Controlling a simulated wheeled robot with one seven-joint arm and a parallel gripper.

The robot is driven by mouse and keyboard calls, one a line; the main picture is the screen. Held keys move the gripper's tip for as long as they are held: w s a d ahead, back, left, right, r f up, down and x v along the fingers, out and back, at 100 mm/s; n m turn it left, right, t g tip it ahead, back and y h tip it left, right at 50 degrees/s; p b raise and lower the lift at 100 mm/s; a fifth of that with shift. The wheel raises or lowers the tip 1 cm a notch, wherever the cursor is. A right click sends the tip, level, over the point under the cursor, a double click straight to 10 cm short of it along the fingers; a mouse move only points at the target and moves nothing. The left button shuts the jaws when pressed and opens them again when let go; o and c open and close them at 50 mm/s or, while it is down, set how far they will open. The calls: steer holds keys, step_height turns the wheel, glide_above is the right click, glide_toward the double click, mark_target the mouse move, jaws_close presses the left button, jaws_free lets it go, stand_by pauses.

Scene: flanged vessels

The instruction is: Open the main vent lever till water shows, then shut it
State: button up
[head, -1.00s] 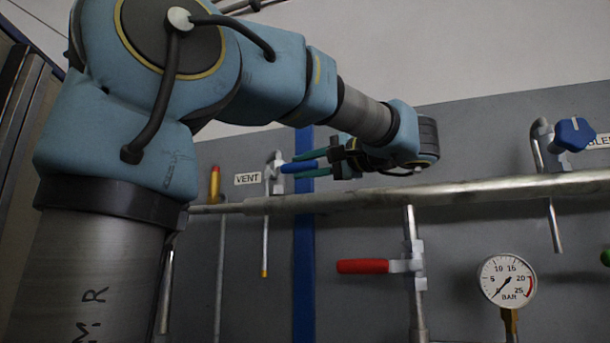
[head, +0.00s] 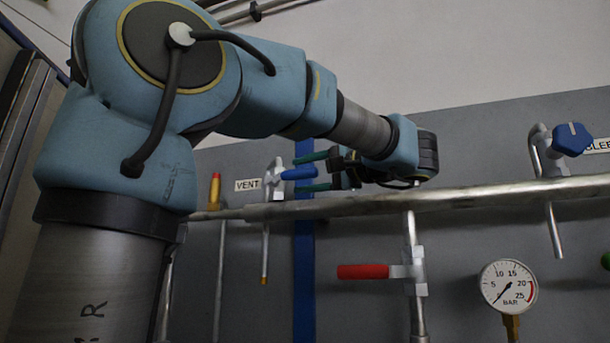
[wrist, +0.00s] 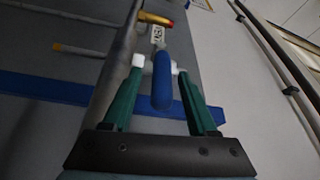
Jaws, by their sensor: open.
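The vent lever (head: 299,173) has a blue handle and sits just right of the VENT label (head: 247,184). In the wrist view the blue handle (wrist: 162,80) lies between my two green fingers, with a gap on each side. My gripper (head: 300,173) is open around the handle; it also shows in the wrist view (wrist: 160,66). The vent's thin outlet tube (head: 265,250) hangs down from the valve and ends in a yellow tip. I see no stream below that tip.
A long horizontal pipe (head: 470,199) runs just below my gripper. A red lever (head: 363,271), a pressure gauge (head: 508,287) and a blue bleed knob (head: 572,139) are to the right. A yellow-and-red handled fitting (head: 215,190) stands left of the label.

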steer(key=b+v, duration=0.1)
steer(key=v, duration=0.9)
steer(key=shift+s+d, duration=0.25)
steer(key=shift+s, duration=0.05)
steer(key=shift+f, duration=0.1)
